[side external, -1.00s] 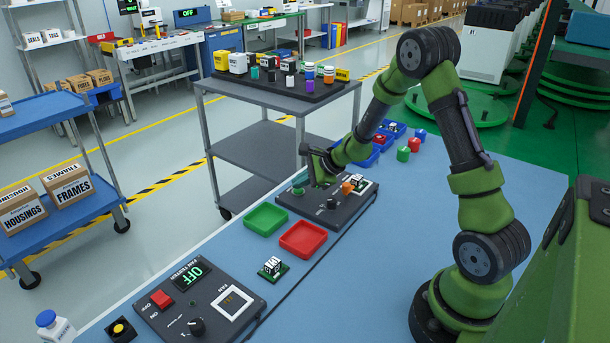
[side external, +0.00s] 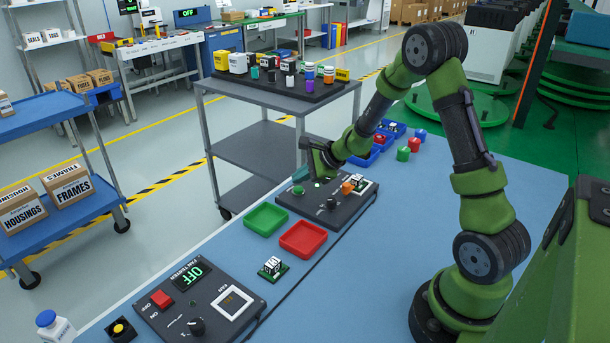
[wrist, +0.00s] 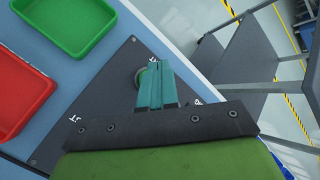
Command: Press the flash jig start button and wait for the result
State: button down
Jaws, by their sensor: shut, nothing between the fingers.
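The flash jig (side external: 325,217) is a dark panel on the blue bench, with a green round button (side external: 298,190) at its left end, a dark knob (side external: 331,203) and an orange part (side external: 347,188). A white-and-black block (side external: 359,182) sits at its right end. My gripper (side external: 312,177) is shut and empty, pointing down over the jig's left part. In the wrist view its teal fingers (wrist: 160,70) partly cover a round fitting (wrist: 142,77) on the dark panel; I cannot tell whether they touch it. No result is readable on the jig.
A green tray (side external: 266,220) and a red tray (side external: 303,239) stand beside the jig. A small white block on a green board (side external: 272,267) and a fan tester (side external: 190,312) reading OFF are nearer. Blue bins (side external: 362,160) lie behind my arm.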

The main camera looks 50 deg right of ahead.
aim_at(301, 190)
jog(key=shift+r, duration=2.5)
jog(key=s+a+r+n+g, duration=0.1)
jog(key=s+a+r+n, duration=0.6)
jog(key=s+a+n, duration=0.2)
jog(key=s+a+r+n, duration=0.7)
jog(key=s+n, duration=0.4)
jog(key=s, duration=0.3)
jog(key=shift+s+a+r+n+g, duration=0.2)
jog(key=shift+s+a+n+g, duration=0.15)
jog(key=shift+a, duration=0.55)
jog(key=shift+w, duration=0.15)
